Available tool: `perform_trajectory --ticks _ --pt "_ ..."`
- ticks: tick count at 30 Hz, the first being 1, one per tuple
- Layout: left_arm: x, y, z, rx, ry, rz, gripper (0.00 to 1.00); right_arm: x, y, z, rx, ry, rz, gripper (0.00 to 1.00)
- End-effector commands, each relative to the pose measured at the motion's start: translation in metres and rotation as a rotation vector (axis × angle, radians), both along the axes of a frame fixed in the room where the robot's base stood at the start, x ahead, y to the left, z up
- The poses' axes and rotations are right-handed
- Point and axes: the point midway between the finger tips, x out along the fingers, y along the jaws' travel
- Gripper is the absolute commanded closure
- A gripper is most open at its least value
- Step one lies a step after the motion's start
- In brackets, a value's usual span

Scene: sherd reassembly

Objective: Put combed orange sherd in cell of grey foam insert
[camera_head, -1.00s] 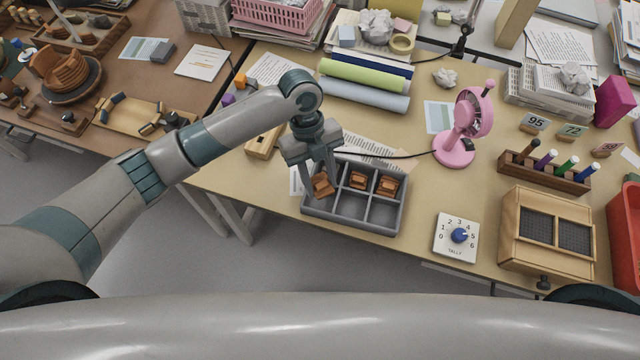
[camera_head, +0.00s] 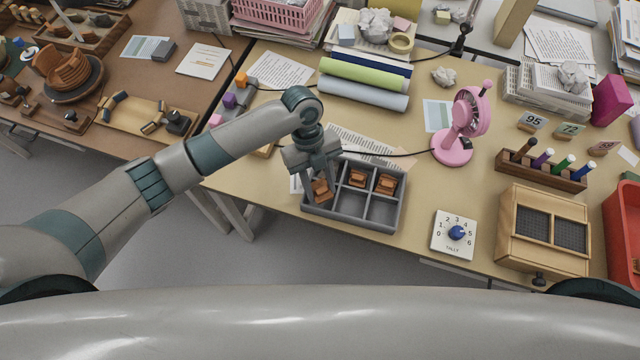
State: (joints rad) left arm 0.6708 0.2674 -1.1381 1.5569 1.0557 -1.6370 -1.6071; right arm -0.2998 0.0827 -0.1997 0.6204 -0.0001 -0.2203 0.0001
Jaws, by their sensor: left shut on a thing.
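The grey foam insert (camera_head: 385,229) lies on the tan table near its front edge, with several square cells. Two orange-brown sherds, one (camera_head: 357,178) in the back middle cell and one (camera_head: 387,184) in the back right cell, sit in it. My left gripper (camera_head: 321,188) points down over the back left cell, shut on the combed orange sherd (camera_head: 321,190). This sherd is at the cell's level; I cannot tell whether it touches the floor. The front cells look empty. My right gripper is not in view.
A pink fan (camera_head: 457,147) stands behind the insert to the right, its dark cable running behind the insert. A white tally dial (camera_head: 455,234) and a wooden box (camera_head: 545,235) with dark mesh panels lie to the right. Papers (camera_head: 365,147) lie behind the insert.

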Motion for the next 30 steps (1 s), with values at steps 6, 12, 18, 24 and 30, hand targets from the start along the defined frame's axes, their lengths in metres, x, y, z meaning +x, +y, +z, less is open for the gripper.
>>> perform_trajectory --ticks 6,12,18,24,30 --pt "0.000 0.000 -0.005 0.000 0.000 0.001 1.00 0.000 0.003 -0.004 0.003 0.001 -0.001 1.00" --pt "0.000 0.000 -0.010 0.000 0.000 0.001 1.00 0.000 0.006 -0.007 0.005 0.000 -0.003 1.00" --pt "0.000 0.000 -0.013 0.000 0.000 0.001 0.56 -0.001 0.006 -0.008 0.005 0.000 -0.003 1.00" --pt "0.000 0.000 -0.012 0.000 0.000 0.001 0.56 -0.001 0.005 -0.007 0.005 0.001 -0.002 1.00" --pt "0.000 0.000 -0.004 -0.001 0.000 0.000 0.56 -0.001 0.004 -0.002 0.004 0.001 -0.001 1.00"
